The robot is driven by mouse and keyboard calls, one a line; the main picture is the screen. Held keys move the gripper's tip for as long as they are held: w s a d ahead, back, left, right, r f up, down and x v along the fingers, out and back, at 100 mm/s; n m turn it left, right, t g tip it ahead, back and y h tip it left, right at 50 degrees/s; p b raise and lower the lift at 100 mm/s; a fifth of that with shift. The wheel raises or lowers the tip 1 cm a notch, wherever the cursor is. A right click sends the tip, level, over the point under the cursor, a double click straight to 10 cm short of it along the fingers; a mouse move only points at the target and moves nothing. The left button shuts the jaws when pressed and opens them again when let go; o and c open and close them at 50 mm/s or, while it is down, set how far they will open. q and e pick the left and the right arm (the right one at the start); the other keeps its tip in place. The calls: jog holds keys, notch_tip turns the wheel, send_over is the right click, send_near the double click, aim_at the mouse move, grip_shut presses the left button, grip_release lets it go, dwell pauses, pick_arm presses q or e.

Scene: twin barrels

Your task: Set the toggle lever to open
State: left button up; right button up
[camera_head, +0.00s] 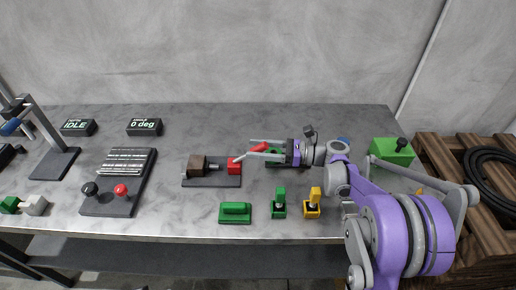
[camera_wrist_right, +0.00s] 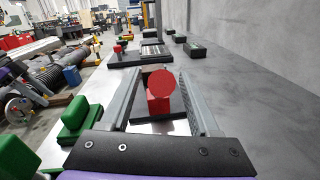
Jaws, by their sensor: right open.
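The toggle lever is a pale rod with a red grip (camera_head: 259,147), tilted up to the right above a red block (camera_head: 234,167) on a dark base plate (camera_head: 212,181) with a brown block. My right gripper (camera_head: 257,149) is open, reaching in from the right, with its fingers on either side of the red grip. In the right wrist view the round red end of the grip (camera_wrist_right: 161,82) shows between the fingers, with the red block (camera_wrist_right: 158,104) below it. I cannot tell whether the fingers touch the grip. My left gripper is not in view.
Green and yellow fixtures (camera_head: 235,212) (camera_head: 312,207) stand along the front edge. A slotted board with black and red knobs (camera_head: 120,191) lies left, with "IDLE" and "0 deg" displays (camera_head: 144,126) behind. A green box (camera_head: 393,151) is at right. The bench between the displays and the lever is clear.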

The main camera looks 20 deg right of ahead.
grip_shut()
dwell(1.4)
